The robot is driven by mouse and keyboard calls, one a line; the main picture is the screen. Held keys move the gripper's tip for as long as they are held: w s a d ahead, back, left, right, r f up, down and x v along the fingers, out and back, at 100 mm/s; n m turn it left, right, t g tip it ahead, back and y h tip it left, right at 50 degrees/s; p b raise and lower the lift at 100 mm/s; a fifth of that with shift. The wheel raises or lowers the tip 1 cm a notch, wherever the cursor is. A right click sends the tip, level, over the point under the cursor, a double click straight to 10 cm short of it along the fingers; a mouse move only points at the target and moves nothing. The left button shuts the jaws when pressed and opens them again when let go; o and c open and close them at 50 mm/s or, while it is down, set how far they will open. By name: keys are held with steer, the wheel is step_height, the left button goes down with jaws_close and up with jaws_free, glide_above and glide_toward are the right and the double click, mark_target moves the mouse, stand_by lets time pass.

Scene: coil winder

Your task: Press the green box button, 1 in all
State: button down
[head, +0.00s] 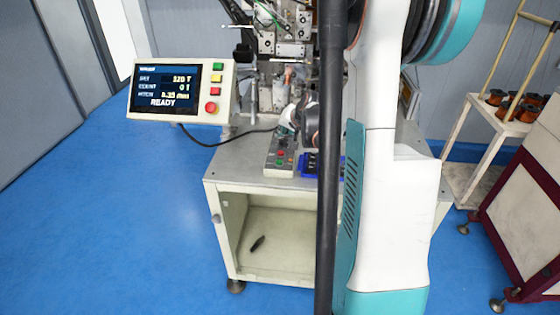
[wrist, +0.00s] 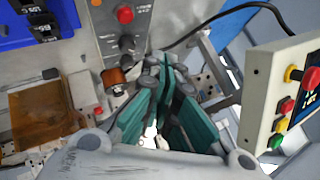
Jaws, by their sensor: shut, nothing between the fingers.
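A grey button box (head: 273,170) lies on the winder table, with small green and red buttons on its top; the green button (head: 282,152) is tiny in the head view. In the wrist view the box (wrist: 108,30) shows at the top, with a red button (wrist: 125,14) and dark knobs; I see no green button on it there, and my fingers may cover it. My gripper (head: 288,126) is just behind and above the box in the head view. Its teal fingers are together and empty in the wrist view (wrist: 163,68). I cannot tell if they touch anything.
A screen panel (head: 165,88) reading READY stands left, with its own green, yellow and red buttons; it is close on the right in the wrist view (wrist: 257,95). A black cable (head: 215,143) runs near the box.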

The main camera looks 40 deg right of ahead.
mark_target(282, 161)
step_height(282, 161, down, 9)
steer(key=b, duration=0.6)
stand_by(1.6)
steer(key=shift+f+b, duration=0.35)
steer(key=shift+b, duration=0.2)
